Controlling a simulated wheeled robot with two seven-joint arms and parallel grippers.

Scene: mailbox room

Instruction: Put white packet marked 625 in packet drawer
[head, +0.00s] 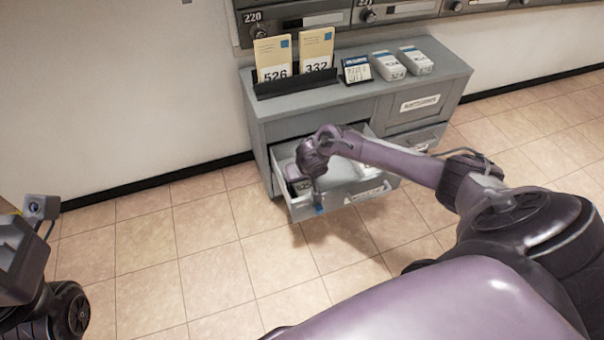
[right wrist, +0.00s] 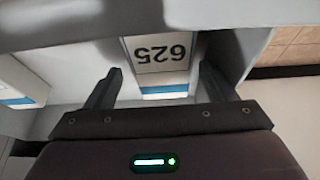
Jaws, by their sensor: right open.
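The white packet marked 625 (right wrist: 160,62) shows upside down in the right wrist view, with a blue stripe at its lower end. It appears to lie inside the open grey drawer (head: 366,193), close to the drawer's front wall. My right gripper (right wrist: 160,78) is open, one finger on each side of the packet, with gaps visible. In the head view my right gripper (head: 317,192) is low at the drawer's left part, where my arm hides much of the inside. Only part of my left arm's end (head: 22,250) shows at the left edge; its jaws are unclear.
Another white packet (right wrist: 18,85) lies left of 625 in the wrist view. On the grey cabinet (head: 350,99) stand envelopes 526 (head: 272,57) and 332 (head: 316,48) in a black rack, a small dark sign (head: 357,69) and two white packets (head: 388,66). The floor to the left is clear.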

